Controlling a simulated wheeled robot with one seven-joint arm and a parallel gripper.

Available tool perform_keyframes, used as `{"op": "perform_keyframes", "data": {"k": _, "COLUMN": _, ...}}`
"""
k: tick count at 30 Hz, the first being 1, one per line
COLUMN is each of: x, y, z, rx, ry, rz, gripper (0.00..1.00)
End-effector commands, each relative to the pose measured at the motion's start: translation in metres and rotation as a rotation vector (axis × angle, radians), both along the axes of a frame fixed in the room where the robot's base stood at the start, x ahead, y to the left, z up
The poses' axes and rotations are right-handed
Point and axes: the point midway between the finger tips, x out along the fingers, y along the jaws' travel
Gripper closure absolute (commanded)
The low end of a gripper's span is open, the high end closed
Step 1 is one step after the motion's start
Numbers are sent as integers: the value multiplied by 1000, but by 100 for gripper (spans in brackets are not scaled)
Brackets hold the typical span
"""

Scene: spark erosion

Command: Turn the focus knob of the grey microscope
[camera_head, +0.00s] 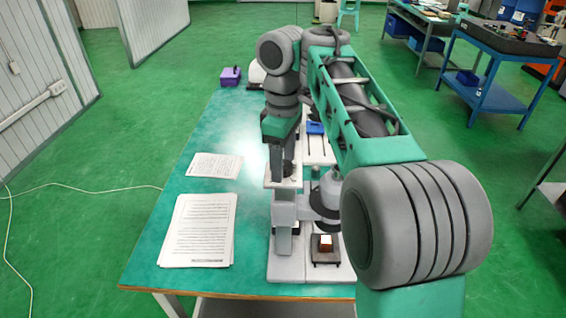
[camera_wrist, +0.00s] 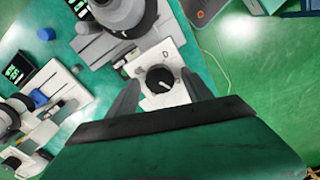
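A black round knob (camera_wrist: 159,78) with a white pointer mark sits on a small white plate (camera_wrist: 176,58) in the wrist view. My gripper (camera_wrist: 163,90) has its two dark fingers apart, one on each side of the knob, with visible gaps. I cannot tell how far above the knob the fingertips are. A grey microscope-like instrument (camera_head: 325,196) stands just right of the gripper, partly covered by my arm. Its grey cylinder (camera_wrist: 122,12) shows at the wrist view's top.
Paper sheets (camera_head: 198,230) lie on the green table (camera_head: 150,262), left of the equipment. A small dark stand with an orange-and-white block (camera_head: 325,243) is in front. A purple box (camera_head: 230,76) stands at the back. Digital displays (camera_wrist: 18,68) flank the instruments.

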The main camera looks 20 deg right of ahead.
Motion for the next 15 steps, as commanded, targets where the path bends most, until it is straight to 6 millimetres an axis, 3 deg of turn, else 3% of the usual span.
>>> {"op": "perform_keyframes", "data": {"k": 15, "x": 0, "y": 0, "z": 0, "rx": 0, "ry": 0, "rz": 0, "gripper": 83}}
